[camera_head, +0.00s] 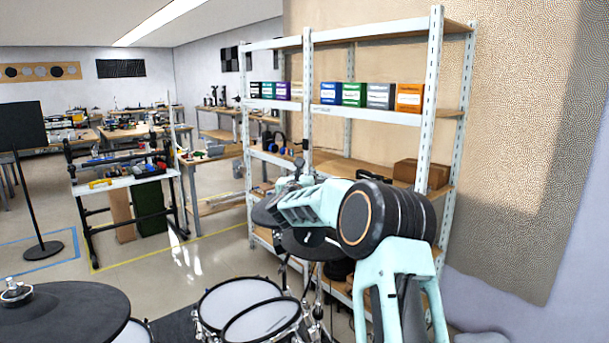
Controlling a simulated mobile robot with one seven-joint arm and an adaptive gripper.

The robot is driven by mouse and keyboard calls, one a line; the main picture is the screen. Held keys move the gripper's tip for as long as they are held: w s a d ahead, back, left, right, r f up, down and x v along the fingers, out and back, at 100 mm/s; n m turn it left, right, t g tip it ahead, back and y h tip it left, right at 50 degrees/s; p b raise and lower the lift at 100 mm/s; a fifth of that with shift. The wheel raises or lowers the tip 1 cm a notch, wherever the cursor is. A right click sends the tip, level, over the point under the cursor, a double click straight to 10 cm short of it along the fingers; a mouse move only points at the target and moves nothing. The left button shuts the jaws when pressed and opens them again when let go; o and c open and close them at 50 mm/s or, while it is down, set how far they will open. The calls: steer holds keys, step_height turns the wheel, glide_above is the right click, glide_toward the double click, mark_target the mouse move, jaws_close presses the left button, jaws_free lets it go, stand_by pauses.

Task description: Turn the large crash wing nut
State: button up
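A large dark cymbal pad (65,312) fills the lower left corner. A silver wing nut (15,290) stands on top of it near the left picture edge. I cannot tell from this view whether this pad is the large crash. Another dark pad (312,243) is at the middle, partly behind my arm. My teal arm reaches from the lower right toward the middle, and my gripper (276,205) is at its far end, over the dark pads there. Its fingers are too small and overlapped to show whether they are open or shut. No contact with a nut can be made out.
White mesh drum pads (240,300) stand low in the middle foreground. A metal shelf (436,100) with coloured boxes stands behind my arm. A black stand (40,250) and workbenches are at the left. Open floor (150,275) lies between.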

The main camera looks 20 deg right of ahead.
jaws_close()
steer(key=shift+m+h, duration=0.3)
steer(key=shift+m+g+h+b, duration=0.75)
steer(key=shift+m+g+h, duration=0.3)
steer(key=shift+h, duration=0.45)
steer(key=shift+r+m+g+h, duration=0.25)
steer(key=shift+m+g+h, duration=0.9)
steer(key=shift+h, duration=0.15)
steer(key=shift+w+r+m+g+h+p, duration=0.1)
steer(key=shift+r+m+g+h+p, duration=0.15)
steer(key=shift+m+g+h+p, duration=0.7)
steer(key=shift+n+p, duration=0.25)
steer(key=shift+p, duration=0.5)
steer(key=p, duration=0.2)
steer(key=shift+w+r+m+g+p, duration=0.1)
steer(key=shift+m+g+p, duration=0.25)
steer(key=shift+m, duration=0.05)
steer(key=shift+g+p, duration=0.3)
steer(key=shift+p, duration=0.25)
steer(key=shift+f+h+p, duration=0.25)
steer(key=shift+f+p, duration=0.1)
steer(key=shift+f, duration=0.25)
